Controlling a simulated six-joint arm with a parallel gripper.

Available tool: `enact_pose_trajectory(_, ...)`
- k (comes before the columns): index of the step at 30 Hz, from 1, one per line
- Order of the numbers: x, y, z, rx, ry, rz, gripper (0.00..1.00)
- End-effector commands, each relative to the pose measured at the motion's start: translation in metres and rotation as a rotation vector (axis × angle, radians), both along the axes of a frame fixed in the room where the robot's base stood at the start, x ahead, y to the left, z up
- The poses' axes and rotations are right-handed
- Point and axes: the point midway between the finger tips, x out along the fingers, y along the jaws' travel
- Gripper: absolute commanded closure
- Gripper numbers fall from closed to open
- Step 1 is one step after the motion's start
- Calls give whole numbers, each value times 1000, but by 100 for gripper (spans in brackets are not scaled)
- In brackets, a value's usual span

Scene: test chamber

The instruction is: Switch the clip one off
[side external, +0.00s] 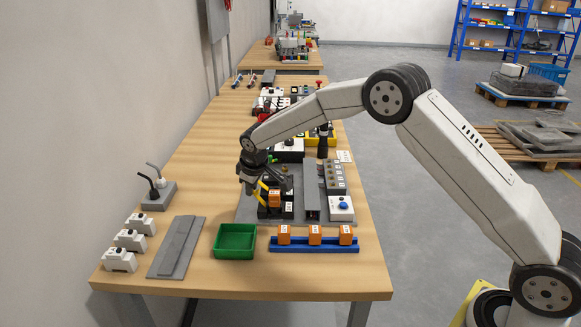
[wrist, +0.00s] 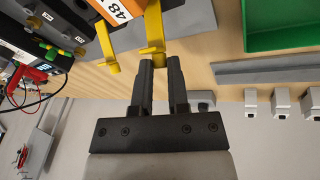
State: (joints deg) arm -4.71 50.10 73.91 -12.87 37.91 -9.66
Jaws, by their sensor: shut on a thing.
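My gripper (side external: 250,185) is low over the grey panel, beside an orange block (side external: 274,197) in a black socket with yellow clip levers (side external: 263,191). In the wrist view the gripper (wrist: 160,62) is shut with the hooked end of one yellow lever (wrist: 151,42) between its fingertips. A second yellow lever (wrist: 105,42) stands apart to its left. The orange block, with a white label reading 48 (wrist: 118,9), shows at the top edge. The exact contact between fingertips and lever is partly hidden by the fingers.
A green tray (side external: 235,227) stands in front of the panel. A blue rail (side external: 314,247) holds three orange blocks. White modules (side external: 119,260), a grey plate (side external: 176,250) and a grey box with two levers (side external: 159,197) are at the left. Other devices fill the panel behind.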

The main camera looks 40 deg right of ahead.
Motion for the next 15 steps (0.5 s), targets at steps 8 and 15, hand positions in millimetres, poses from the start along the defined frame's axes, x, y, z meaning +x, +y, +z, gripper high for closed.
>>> enact_pose_trajectory(8, 6, 7, -6, -84, 83, 0, 100)
enact_pose_trajectory(15, 8, 9, -8, -131, 129, -1, 100)
